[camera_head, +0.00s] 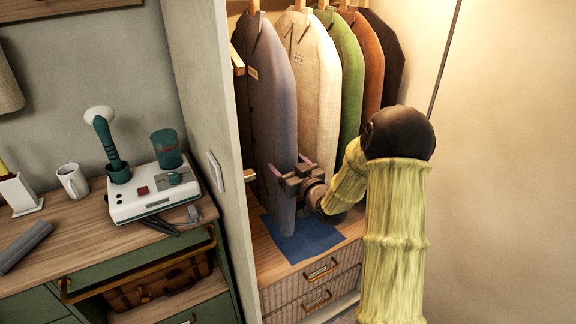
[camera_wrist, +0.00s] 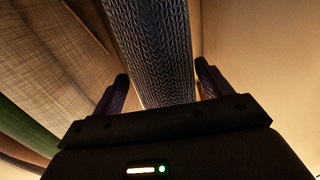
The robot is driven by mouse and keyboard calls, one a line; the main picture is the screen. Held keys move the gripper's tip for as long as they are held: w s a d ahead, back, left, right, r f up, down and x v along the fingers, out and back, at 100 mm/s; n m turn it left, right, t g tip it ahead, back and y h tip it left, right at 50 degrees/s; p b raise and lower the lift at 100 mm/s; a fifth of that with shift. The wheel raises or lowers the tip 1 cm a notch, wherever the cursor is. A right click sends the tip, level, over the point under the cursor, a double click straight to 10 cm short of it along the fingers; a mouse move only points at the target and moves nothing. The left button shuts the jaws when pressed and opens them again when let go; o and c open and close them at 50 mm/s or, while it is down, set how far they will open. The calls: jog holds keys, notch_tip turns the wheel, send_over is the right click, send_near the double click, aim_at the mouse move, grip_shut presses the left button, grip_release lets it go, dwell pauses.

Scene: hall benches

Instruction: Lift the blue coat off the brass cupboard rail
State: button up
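The blue coat (camera_head: 262,100) hangs at the left end of the row in the open cupboard, and its lower part narrows toward the bottom. My gripper (camera_head: 290,173) is at the coat's lower right edge. In the wrist view the coat's woven cloth (camera_wrist: 152,45) runs between the two fingers of my gripper (camera_wrist: 162,88). The fingers stand apart, with a visible gap on the right side of the cloth. The rail itself is out of view above; only the tops of wooden hangers (camera_head: 299,5) show.
Cream (camera_head: 312,75), green (camera_head: 346,70), rust and dark coats hang close on the right. A blue mat (camera_head: 305,240) lies on the cupboard floor above drawers (camera_head: 320,272). The cupboard's side panel (camera_head: 205,110) stands on the left, beside a desk with a white device (camera_head: 150,200).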

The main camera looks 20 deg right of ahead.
jog(key=c, duration=1.1)
jog(key=shift+r, duration=0.25)
jog(key=shift+c, duration=0.6)
jog(key=shift+r, duration=0.1)
jog(key=o, duration=1.5)
jog(key=shift+c, duration=0.2)
jog(key=shift+f, duration=0.25)
jog(key=b+v, duration=0.5)
jog(key=v, duration=1)
jog(key=shift+d+b, duration=0.1)
jog(key=shift+b, duration=0.35)
